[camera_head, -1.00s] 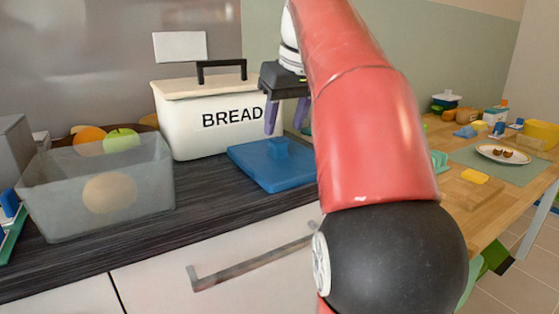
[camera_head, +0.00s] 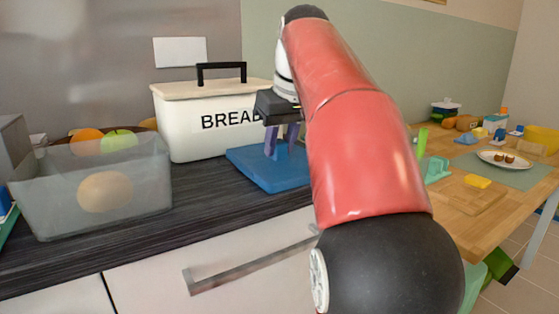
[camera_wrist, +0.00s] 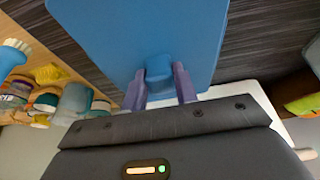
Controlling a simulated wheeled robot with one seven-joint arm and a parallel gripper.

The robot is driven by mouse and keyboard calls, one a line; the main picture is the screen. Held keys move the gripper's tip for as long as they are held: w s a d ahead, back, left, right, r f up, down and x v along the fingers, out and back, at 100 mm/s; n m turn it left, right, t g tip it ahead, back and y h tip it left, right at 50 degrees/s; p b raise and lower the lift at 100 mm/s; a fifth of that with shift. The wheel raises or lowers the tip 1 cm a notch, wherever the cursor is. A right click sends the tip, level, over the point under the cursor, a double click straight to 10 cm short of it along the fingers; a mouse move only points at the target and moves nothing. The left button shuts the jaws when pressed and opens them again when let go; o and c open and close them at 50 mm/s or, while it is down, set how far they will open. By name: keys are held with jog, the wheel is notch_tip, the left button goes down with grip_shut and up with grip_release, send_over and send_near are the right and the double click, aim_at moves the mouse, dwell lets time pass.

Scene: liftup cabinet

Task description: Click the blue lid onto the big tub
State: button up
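The blue lid (camera_head: 262,172) lies flat on the dark counter in front of the bread bin. Its raised blue knob shows in the wrist view (camera_wrist: 159,72). My gripper (camera_head: 281,148) is down at the lid, with its purple fingers on either side of the knob. In the wrist view the fingers (camera_wrist: 159,82) look closed against the knob's sides. The big tub (camera_head: 135,200) is translucent grey and stands open-topped at the left of the counter. A round orange-tan thing (camera_head: 105,192) shows through its front wall.
The white bread bin (camera_head: 195,137) with a black handle stands behind the lid. An orange (camera_head: 85,141) and a green apple (camera_head: 118,141) are behind the tub. Counter between tub and lid is clear. A wooden table (camera_head: 470,205) with several items is at right.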

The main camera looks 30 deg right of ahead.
aim_at(280, 142)
grip_shut()
jog(key=shift+r+p, duration=1.35)
jog(key=shift+p, duration=0.05)
jog(key=shift+r, duration=1.15)
